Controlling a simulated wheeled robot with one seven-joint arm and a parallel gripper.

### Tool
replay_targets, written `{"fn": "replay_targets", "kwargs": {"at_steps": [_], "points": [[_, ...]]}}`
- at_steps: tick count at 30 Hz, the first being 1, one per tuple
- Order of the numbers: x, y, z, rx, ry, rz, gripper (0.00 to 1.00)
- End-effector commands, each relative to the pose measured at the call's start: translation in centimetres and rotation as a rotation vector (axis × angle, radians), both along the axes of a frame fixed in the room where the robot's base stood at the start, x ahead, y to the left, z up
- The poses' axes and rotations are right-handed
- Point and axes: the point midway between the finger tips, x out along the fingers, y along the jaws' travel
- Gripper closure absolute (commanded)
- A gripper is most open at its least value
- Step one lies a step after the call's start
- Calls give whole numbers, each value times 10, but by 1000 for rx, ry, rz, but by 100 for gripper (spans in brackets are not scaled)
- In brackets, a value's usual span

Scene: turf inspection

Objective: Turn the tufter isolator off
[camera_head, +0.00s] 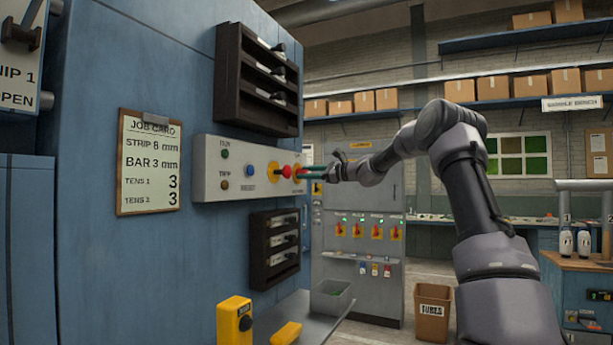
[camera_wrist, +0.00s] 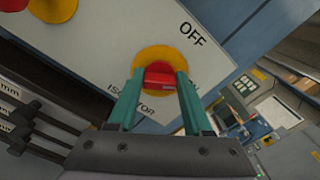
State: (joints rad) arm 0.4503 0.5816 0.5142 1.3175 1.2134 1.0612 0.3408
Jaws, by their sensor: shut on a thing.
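The tufter isolator is a red rotary handle (camera_wrist: 158,75) on a yellow disc (camera_wrist: 160,56) at the right end of the grey control panel (camera_head: 214,168). My gripper (camera_wrist: 160,80) has its two teal fingers on either side of the red handle and is shut on it. In the head view my gripper (camera_head: 310,174) reaches the panel from the right and partly covers the isolator. The word OFF (camera_wrist: 190,34) shows above right of the disc in the wrist view. The ISOLATOR lettering is partly hidden by a finger. I cannot tell which mark the handle points to.
A red mushroom button (camera_head: 286,171) on a yellow disc (camera_head: 273,172) sits just left of the isolator. Dark racks (camera_head: 257,80) and (camera_head: 275,248) project above and below the panel. A job card (camera_head: 149,162) hangs left. A grey cabinet (camera_head: 365,265) with red-and-yellow switches stands behind.

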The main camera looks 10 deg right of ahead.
Motion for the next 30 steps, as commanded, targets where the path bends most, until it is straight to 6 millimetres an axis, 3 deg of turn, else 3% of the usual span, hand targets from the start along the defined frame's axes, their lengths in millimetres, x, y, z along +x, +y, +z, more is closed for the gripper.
{"fn": "replay_targets", "kwargs": {"at_steps": [30], "points": [[0,-4,0,-512,-705,-10,100]]}}
